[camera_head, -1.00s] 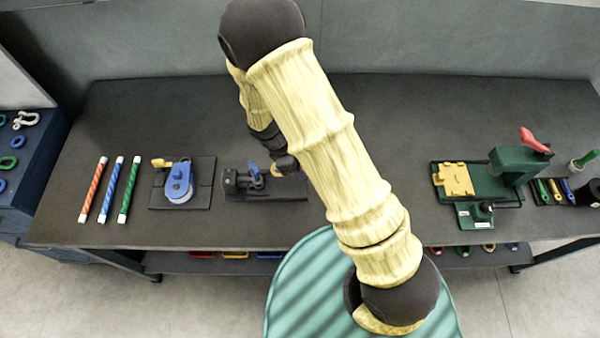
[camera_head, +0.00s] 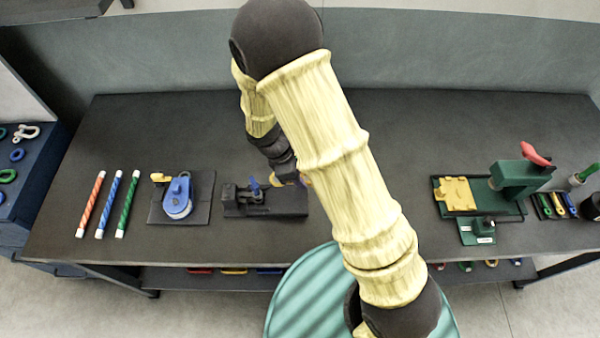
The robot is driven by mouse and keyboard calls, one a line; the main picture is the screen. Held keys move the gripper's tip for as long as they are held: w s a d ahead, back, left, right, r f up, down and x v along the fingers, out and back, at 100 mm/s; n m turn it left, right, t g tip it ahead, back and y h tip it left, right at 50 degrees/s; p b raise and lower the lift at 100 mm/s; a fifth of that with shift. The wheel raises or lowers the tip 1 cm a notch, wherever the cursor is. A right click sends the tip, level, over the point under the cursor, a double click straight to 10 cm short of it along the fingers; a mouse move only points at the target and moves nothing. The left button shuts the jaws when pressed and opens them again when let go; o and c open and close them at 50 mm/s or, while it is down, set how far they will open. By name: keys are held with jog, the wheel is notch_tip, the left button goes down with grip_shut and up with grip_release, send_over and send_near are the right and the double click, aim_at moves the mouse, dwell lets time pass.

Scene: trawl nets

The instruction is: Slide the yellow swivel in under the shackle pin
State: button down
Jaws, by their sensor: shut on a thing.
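My gripper (camera_head: 286,172) is low over the right part of a black fixture (camera_head: 280,209) near the middle of the bench, partly hidden by my arm. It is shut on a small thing. Only a small bit of yellow, which I take for the yellow swivel (camera_head: 305,181), shows at its tip. The fixture carries a dark clamp-like part (camera_head: 236,196) on its left with a blue piece (camera_head: 254,185) on top. I cannot make out the shackle pin, or whether the swivel touches anything.
A blue pulley block (camera_head: 179,196) with a yellow piece (camera_head: 159,178) stands left of the fixture. Orange, blue and green rods (camera_head: 111,204) lie further left. A green press (camera_head: 515,180) and a yellow plate (camera_head: 455,194) are on the right. The back of the bench is clear.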

jog(key=shift+s, duration=0.15)
notch_tip(320, 180, down, 5)
jog(key=shift+r+p, duration=0.1)
jog(key=shift+p, duration=0.7)
jog(key=shift+f, duration=0.5)
jog(key=shift+f+p, duration=0.85)
jog(key=shift+f, duration=1)
